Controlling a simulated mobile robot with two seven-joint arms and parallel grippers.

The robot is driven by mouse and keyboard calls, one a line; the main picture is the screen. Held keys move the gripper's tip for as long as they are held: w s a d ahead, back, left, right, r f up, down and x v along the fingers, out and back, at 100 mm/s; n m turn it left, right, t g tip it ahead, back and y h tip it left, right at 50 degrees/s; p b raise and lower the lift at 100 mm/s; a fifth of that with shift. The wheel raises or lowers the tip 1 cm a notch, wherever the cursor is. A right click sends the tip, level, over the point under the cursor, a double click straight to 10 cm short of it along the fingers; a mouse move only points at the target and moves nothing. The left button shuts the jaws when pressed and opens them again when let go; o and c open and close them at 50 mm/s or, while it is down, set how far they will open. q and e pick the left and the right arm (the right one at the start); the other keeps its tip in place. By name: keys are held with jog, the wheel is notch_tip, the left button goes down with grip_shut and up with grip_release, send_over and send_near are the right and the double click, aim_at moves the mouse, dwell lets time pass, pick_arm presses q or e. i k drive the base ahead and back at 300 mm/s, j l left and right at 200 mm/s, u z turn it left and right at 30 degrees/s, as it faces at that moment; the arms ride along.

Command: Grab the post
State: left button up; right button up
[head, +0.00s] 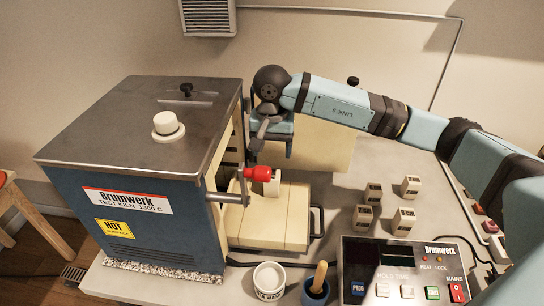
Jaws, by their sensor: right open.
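I cannot tell which one the task means. My right gripper (267,133) is open beside the kiln's right side, well left of these posts and behind the red-knobbed handle. Its fingertips are partly hard to make out. My left gripper is not in view.
The blue kiln (130,215) fills the left, its red-knobbed handle (262,173) jutting over a cream block assembly (265,225). A control box (405,268), white cup (269,280) and blue pot with wooden handle (316,288) stand at the front.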

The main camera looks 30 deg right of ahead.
aim_at(410, 187)
jog(key=k, duration=1)
